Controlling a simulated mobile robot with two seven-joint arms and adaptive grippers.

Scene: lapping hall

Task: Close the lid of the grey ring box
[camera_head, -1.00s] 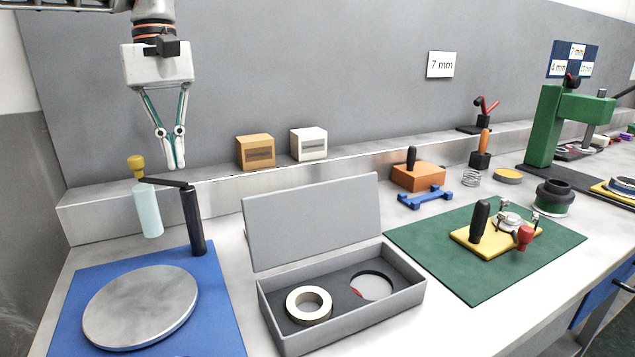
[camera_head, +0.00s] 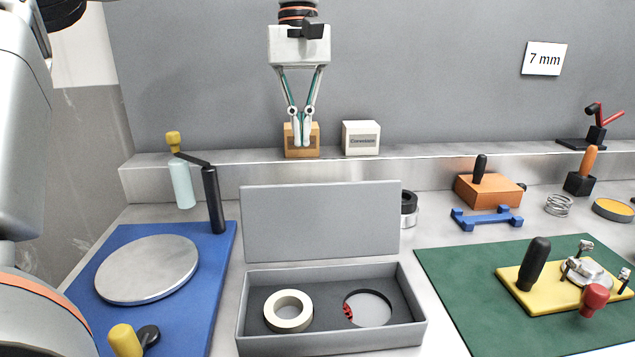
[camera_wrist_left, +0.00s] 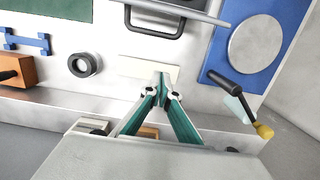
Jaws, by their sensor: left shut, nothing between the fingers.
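The grey ring box (camera_head: 330,339) stands on the bench in the head view. Its lid (camera_head: 320,222) is open and stands up at the back edge, leaning slightly backward. A pale ring (camera_head: 288,311) sits in the left recess; the right round recess (camera_head: 372,309) holds no ring and shows a small red mark at its left. My left gripper (camera_head: 302,143) is shut and empty, pointing down above and behind the lid, in front of an orange block in the picture. Its shut fingers also show in the left wrist view (camera_wrist_left: 162,85). My right gripper is not in view.
A blue mat (camera_head: 222,262) with a metal disc (camera_head: 148,270) and a crank post (camera_head: 213,200) lies left of the box. A green mat (camera_head: 455,280) lies right. A dark ring (camera_head: 408,203) stands behind the lid's right edge. A white block (camera_head: 361,138) sits on the back ledge.

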